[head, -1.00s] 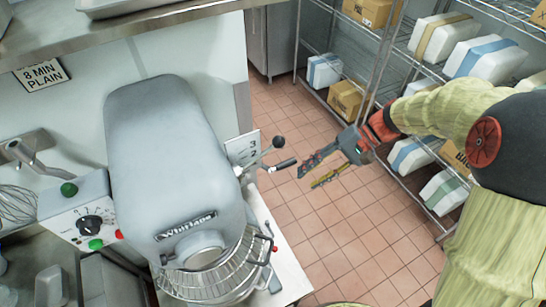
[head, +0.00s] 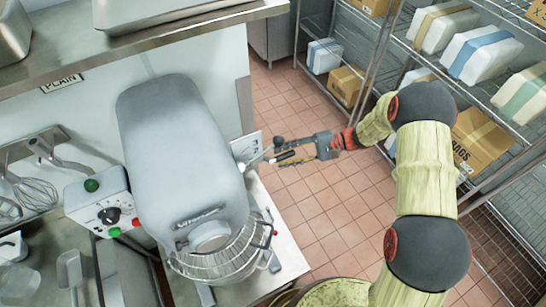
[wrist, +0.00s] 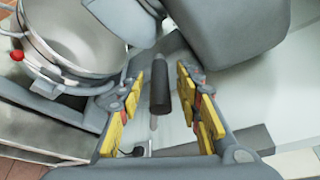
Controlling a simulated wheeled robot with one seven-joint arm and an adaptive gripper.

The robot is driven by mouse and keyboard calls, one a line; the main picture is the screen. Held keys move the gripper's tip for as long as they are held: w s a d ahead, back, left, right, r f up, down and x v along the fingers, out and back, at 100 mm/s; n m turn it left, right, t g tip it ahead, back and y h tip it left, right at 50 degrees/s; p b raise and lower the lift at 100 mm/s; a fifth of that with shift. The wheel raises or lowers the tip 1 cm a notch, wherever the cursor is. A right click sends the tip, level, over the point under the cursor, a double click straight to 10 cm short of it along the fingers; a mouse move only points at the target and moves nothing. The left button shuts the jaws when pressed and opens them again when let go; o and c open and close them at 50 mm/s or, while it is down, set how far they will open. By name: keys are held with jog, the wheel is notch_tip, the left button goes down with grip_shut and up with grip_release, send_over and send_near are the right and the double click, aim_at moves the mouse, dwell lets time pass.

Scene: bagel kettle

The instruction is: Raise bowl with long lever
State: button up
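The large grey mixer (head: 175,140) stands at left centre in the head view. Its metal bowl (wrist: 88,25) shows at the upper left of the wrist view; in the head view the wire guard (head: 215,262) largely covers it. The long lever (wrist: 160,85) has a black cylindrical grip and projects from the mixer's right side. My gripper (head: 277,154) is beside the mixer at the levers. In the wrist view its yellow-padded fingers are open, one on each side of the black grip, with visible gaps. Whether the grip lies at finger depth is unclear.
A second lever with a black ball knob (head: 279,142) is close to my gripper. A control box (head: 105,212) is left of the mixer, and a steel shelf (head: 190,22) hangs above. Wire racks with boxes stand right. Tiled floor (head: 325,220) is open between.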

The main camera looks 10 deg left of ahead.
jog(key=shift+x, duration=2)
jog(key=shift+c, duration=0.2)
jog(key=c, duration=0.8)
grip_shut()
